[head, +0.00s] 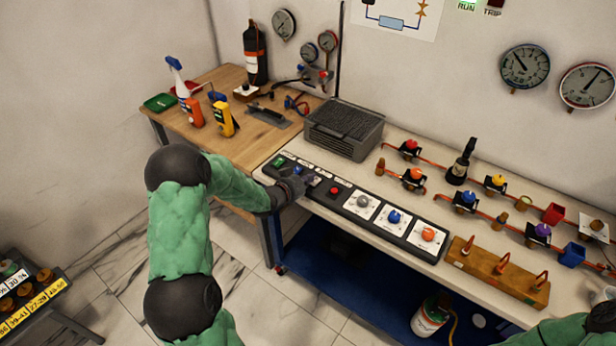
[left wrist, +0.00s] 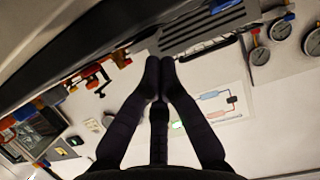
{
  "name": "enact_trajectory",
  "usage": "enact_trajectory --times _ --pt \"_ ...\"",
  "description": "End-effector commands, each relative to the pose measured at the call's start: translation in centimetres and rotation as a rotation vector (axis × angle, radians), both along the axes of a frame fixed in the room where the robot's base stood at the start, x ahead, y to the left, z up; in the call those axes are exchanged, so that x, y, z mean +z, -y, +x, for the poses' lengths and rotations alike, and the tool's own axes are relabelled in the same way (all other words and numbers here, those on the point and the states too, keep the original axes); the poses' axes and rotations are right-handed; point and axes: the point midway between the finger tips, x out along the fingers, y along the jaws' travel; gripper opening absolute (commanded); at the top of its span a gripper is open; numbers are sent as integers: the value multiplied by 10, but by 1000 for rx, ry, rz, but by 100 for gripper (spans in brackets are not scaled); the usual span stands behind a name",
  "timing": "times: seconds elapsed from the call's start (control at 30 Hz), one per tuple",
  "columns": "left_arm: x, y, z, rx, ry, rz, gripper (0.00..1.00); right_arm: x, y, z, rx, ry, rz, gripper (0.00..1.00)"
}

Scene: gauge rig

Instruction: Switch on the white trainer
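A dark control strip (head: 345,204) runs along the front of the light bench. It carries a green button (head: 279,161), a blue button (head: 298,170), a red button (head: 334,190) and white plates with a grey-white knob (head: 362,202), a blue knob (head: 394,216) and an orange knob (head: 428,235). My left gripper (head: 300,184) is over the strip between the blue and red buttons, hiding part of it; contact cannot be told. In the left wrist view its fingertips (left wrist: 160,64) meet with nothing between them. I cannot tell which part is the white trainer. My right gripper is out of view.
A grey ribbed box (head: 344,128) stands behind the strip. Valves on red pipes, such as the blue-handled valve (head: 466,200), and a wooden block with hooks (head: 497,270) lie to the right. A wooden table (head: 185,142) with tools stands left. A RUN lamp (head: 466,4) glows green.

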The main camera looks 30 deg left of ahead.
Motion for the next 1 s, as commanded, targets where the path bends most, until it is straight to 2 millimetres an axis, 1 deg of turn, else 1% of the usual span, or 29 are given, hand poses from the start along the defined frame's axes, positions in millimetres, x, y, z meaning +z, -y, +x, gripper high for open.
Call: enact_trajectory --times 0.33,0.53,0.87,1.0 --pt "-1 0 0 0 0 0 0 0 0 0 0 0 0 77" --pt "-15 0 -4 0 0 -1 0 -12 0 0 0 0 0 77" --pt "-11 0 -4 -1 -1 -1 0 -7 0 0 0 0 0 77" --pt "-5 0 -4 0 0 0 0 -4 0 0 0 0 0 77"
